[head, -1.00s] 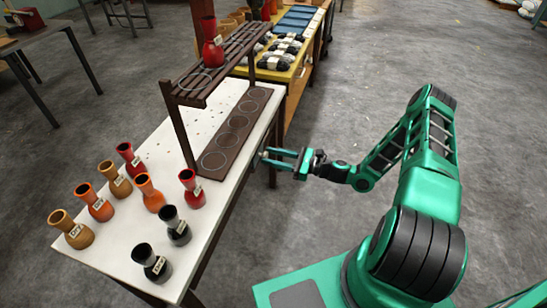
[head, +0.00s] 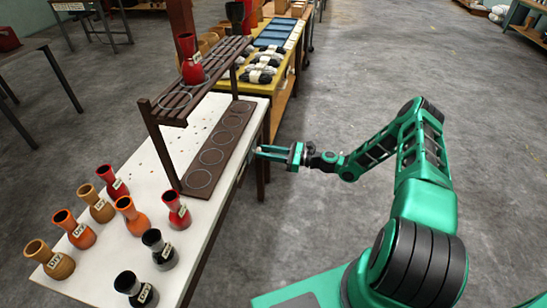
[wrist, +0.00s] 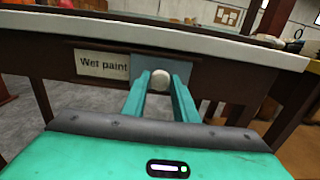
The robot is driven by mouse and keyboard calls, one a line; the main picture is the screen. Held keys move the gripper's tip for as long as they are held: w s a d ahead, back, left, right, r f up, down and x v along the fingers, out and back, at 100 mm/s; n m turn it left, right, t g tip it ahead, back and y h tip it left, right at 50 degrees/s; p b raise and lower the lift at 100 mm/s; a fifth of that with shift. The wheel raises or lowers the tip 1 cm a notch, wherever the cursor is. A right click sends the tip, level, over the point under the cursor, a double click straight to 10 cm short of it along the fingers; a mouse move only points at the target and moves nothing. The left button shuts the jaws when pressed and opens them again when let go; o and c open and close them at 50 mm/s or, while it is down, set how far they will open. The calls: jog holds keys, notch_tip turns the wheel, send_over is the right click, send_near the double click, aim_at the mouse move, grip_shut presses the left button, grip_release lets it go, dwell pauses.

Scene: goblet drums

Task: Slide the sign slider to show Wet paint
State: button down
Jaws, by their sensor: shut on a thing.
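The sign shows in the wrist view on the dark front board below the white tabletop. Its pale label (wrist: 103,65) reads "Wet paint" and is in view. A blue-grey slider plate (wrist: 143,64) sits just right of the label, with a pale round knob (wrist: 160,79) on it. My gripper (wrist: 160,88) is shut on the knob, one green finger on each side. In the head view my gripper (head: 265,152) is at the table's right side edge. The sign is too small to read there.
The white table (head: 205,215) carries several goblet drums at its near end, including a black one (head: 158,250). A dark slatted rack (head: 205,80) stands on it with a red drum (head: 190,60) on top. The floor right of the table is clear.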

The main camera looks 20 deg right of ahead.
jog(key=shift+w+d, duration=0.3)
jog(key=shift+d, duration=0.05)
jog(key=c, duration=1.4)
grip_release()
jog(key=shift+f, duration=0.1)
jog(key=shift+c, duration=0.2)
jog(key=v, duration=1)
jog(key=shift+s+d, duration=0.2)
jog(key=shift+d, duration=0.1)
